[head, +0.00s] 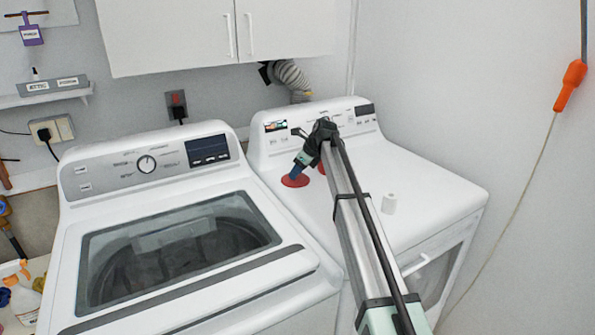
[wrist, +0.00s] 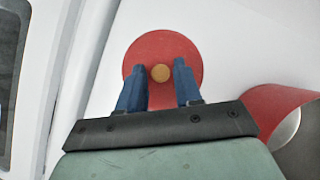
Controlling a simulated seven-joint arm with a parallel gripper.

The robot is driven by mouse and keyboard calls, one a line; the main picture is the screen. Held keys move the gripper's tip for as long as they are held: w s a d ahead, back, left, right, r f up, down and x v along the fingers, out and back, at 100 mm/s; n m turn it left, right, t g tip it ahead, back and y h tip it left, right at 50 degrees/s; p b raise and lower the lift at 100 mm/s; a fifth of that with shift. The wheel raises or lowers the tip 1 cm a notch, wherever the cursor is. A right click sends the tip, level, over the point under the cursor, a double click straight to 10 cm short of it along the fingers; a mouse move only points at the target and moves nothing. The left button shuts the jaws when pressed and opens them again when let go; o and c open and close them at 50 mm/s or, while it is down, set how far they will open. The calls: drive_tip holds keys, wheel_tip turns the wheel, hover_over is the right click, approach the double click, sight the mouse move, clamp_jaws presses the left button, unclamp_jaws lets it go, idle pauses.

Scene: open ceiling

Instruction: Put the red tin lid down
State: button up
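The red tin lid (head: 293,182) is a flat red disc lying on the white top of the right-hand machine, toward its left side. In the wrist view the lid (wrist: 162,43) shows a round tan knob (wrist: 161,73) at its middle. My gripper (head: 298,172) is right at the lid, pointing down. In the wrist view its two blue fingers (wrist: 160,70) stand apart on either side of the knob, with a gap visible on each side. The fingers hide part of the lid's near half.
A second red thing (wrist: 268,103) with a grey round part is close by on the right, partly hidden by my gripper. A washer (head: 290,262) is at left; white cabinets (head: 180,35) hang above.

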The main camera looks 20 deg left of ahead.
drive_tip(key=shift+o, duration=1)
drive_tip(key=shift+r, duration=0.15)
drive_tip(key=v, duration=1.2)
